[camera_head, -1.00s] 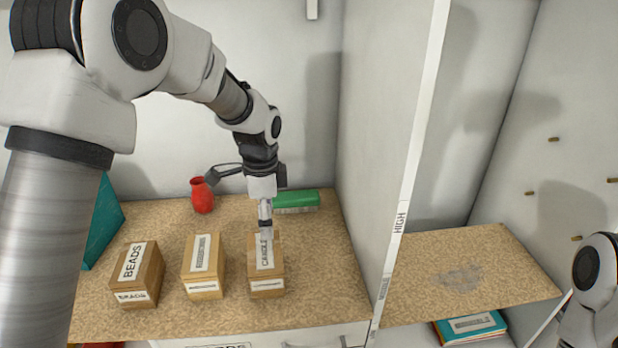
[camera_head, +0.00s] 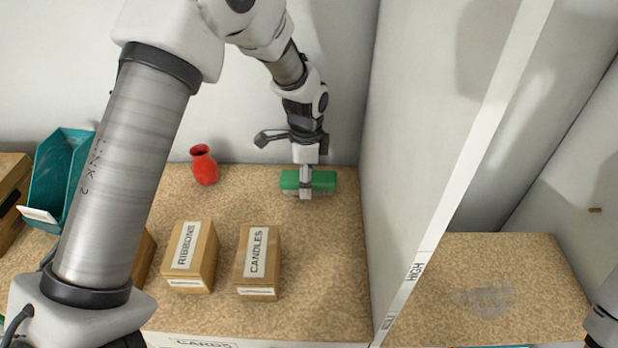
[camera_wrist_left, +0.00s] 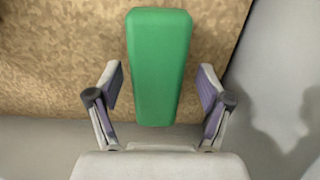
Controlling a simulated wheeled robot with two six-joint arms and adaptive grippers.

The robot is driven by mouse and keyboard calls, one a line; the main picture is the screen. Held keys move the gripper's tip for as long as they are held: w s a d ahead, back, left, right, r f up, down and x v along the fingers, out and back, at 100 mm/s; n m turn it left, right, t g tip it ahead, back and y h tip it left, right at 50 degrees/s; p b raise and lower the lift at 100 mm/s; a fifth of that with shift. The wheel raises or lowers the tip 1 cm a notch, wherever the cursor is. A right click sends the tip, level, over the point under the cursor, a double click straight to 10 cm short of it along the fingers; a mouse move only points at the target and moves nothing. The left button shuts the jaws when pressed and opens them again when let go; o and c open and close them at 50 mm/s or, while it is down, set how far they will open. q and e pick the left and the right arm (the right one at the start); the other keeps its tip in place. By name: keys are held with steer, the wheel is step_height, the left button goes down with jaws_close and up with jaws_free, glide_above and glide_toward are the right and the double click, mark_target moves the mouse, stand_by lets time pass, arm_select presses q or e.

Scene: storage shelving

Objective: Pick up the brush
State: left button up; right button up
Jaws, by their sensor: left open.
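The brush has a green back. The bristles are hidden in the wrist view. My right gripper is out of view; only part of my right arm shows at the lower right edge.
Wooden boxes labelled CANDLES (camera_head: 257,262) and RIBBONS (camera_head: 191,257) stand nearer the front. A red vase (camera_head: 204,165) is left of the brush. A teal bin (camera_head: 62,178) is further left. A tall white divider (camera_head: 400,150) rises to the right of the brush.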

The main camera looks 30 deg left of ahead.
arm_select(q)
steer(key=shift+f, duration=0.1)
steer(key=shift+s+d, duration=0.1)
steer(key=shift+s, duration=0.1)
steer(key=shift+c, duration=1.4)
steer(key=c, duration=1)
step_height(320, 180, up, 10)
steer(key=shift+r+b, duration=0.15)
steer(key=shift+b, duration=0.55)
steer(key=o, duration=0.6)
steer(key=shift+w, duration=0.15)
steer(key=c, duration=0.4)
steer(key=shift+c, duration=0.2)
